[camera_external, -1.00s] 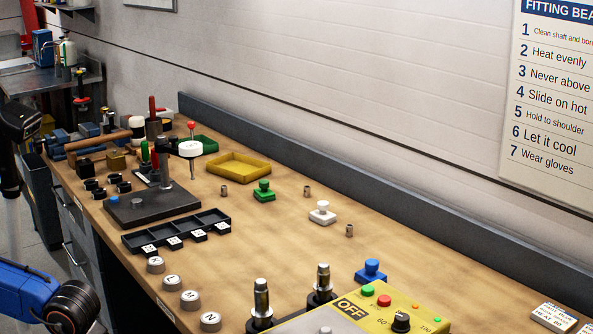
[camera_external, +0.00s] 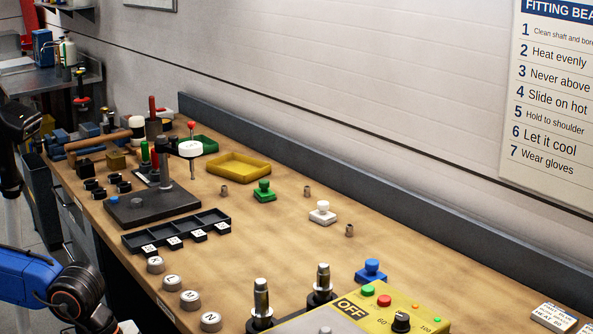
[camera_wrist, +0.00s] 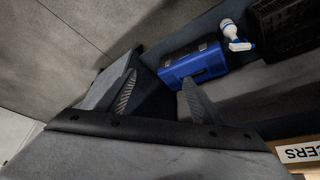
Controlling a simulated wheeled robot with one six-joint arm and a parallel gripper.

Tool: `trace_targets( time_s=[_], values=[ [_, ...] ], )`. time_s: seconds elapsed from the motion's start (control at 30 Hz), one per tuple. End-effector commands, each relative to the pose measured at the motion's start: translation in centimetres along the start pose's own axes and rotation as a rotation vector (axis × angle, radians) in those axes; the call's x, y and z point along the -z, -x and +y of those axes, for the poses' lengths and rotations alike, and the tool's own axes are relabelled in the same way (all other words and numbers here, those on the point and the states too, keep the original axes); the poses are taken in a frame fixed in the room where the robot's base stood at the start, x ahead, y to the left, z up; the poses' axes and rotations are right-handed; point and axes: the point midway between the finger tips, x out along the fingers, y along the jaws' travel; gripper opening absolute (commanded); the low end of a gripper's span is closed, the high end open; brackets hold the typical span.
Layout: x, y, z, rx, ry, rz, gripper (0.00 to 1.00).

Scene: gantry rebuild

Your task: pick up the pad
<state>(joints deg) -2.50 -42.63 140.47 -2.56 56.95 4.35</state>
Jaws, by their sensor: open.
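I cannot tell for sure which thing is the pad. Three small square blocks with round knobs stand upright and apart on the bench in the external view: a green block (camera_external: 264,195), a white block (camera_external: 322,217) and a blue block (camera_external: 371,276). My gripper (camera_wrist: 157,88) shows in the wrist view with its two grey ribbed fingers apart and nothing between them. It is outside the external view, where only my blue and black arm links show at the lower left. None of the knobbed blocks shows in the wrist view.
The wooden bench (camera_external: 290,245) holds a black divided tray (camera_external: 180,235), a yellow tray (camera_external: 238,168), a dark press stand (camera_external: 150,206), lettered round weights and a yellow control box (camera_external: 375,310). Beyond my fingers lie a blue box (camera_wrist: 196,62) and a black crate (camera_wrist: 285,25).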

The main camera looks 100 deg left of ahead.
Motion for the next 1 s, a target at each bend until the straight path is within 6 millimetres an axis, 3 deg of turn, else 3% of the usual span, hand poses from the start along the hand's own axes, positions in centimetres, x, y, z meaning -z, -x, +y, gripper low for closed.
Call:
trace_targets(
  time_s=[0.2, 0.5, 0.6, 0.77, 1.0],
  values=[
    [9.5, 7.2, -1.1, -0.036, -0.044, 0.078, 0.60],
    [21.9, 15.8, -4.0, -0.089, -0.130, 0.125, 0.60],
    [25.1, 17.9, -5.2, -0.104, -0.165, 0.137, 0.60],
    [29.2, 19.3, -7.5, -0.120, -0.235, 0.123, 0.60],
    [34.6, 19.4, -12.5, -0.148, -0.365, 0.067, 0.60]
  ],
)
